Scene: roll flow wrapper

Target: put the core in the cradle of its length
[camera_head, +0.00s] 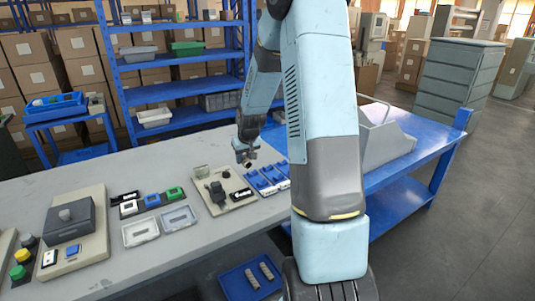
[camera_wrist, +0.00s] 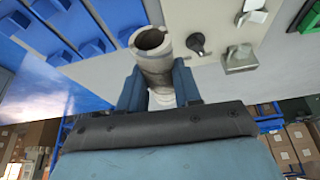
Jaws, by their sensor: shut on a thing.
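My gripper (camera_wrist: 160,85) is shut on a hollow, pale grey-beige core (camera_wrist: 153,50). The core's open end points away from the wrist, and its lower part is hidden between the fingers. In the head view my gripper (camera_head: 246,155) is held above the bench, beside the blue cradles (camera_head: 262,184); the core there is too small to make out well. Several blue cradles stand in a row just right of the beige machine plate. They also show at the upper left of the wrist view (camera_wrist: 88,38), apart from the core. I cannot tell their lengths.
A beige plate (camera_head: 210,203) with black fittings lies left of the cradles. Grey trays (camera_head: 140,231) and small coloured boxes (camera_head: 152,201) lie further left. A blue tray (camera_head: 236,286) with rolls sits below the bench. A grey chute (camera_head: 385,142) stands at the right.

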